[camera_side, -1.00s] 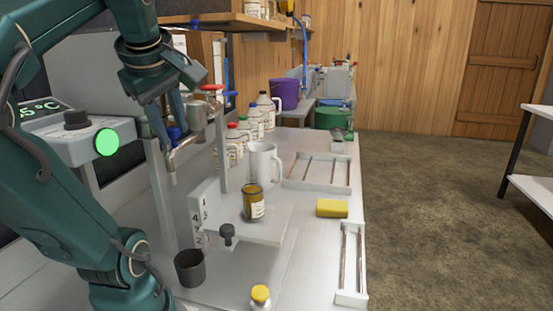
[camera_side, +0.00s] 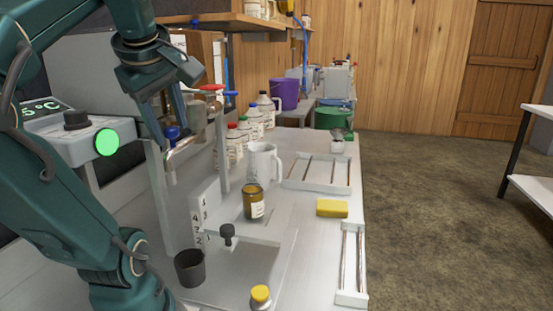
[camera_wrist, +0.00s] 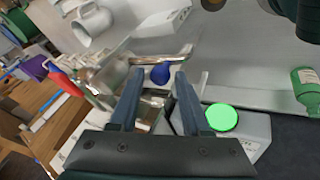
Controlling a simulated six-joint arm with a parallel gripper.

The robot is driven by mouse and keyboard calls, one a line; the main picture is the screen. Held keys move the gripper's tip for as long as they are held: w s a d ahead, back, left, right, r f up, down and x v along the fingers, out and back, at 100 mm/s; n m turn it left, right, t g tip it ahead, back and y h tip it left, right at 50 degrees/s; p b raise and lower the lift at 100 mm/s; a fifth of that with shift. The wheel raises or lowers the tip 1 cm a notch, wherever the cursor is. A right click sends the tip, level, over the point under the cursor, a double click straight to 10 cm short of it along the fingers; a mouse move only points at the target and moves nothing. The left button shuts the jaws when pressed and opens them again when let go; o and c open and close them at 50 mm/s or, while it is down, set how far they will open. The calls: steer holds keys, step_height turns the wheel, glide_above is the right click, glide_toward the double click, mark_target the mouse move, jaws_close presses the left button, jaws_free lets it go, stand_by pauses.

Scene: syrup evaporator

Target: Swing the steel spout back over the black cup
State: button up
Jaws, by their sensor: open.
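The steel spout (camera_side: 188,150) is a bent tube high above the bench, its end turned down at the left. It crosses behind the fingertips in the wrist view (camera_wrist: 150,60). A blue knob (camera_wrist: 160,74) is on or near it. My gripper (camera_wrist: 158,76) is open, with one finger on each side of the blue knob; contact is not clear. In the side view my gripper (camera_side: 169,126) is at the spout. The black cup (camera_side: 190,268) stands upright on the bench, well below the spout's end; whether directly below, I cannot tell.
A red-handled valve (camera_side: 212,88) is close behind the spout. A control box with a green button (camera_side: 106,142) is left of my gripper. A white jug (camera_side: 262,163), amber jar (camera_side: 253,202) and yellow sponge (camera_side: 332,208) stand on the bench.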

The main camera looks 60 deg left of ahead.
steer(key=shift+v, duration=2.25)
steer(key=w+d+f+m+t+h, duration=0.1)
steer(key=w+d+f+m+h, duration=0.1)
steer(key=d+f+m, duration=0.5)
steer(key=w+d+f+m+t+h, duration=0.2)
steer(key=w+d+f+m+h, duration=0.1)
steer(key=d+f+m, duration=0.5)
step_height(320, 180, down, 3)
steer(key=m+h, duration=0.1)
steer(key=m, duration=0.6)
steer(key=shift+w+m, duration=0.3)
steer(key=shift+w, duration=0.05)
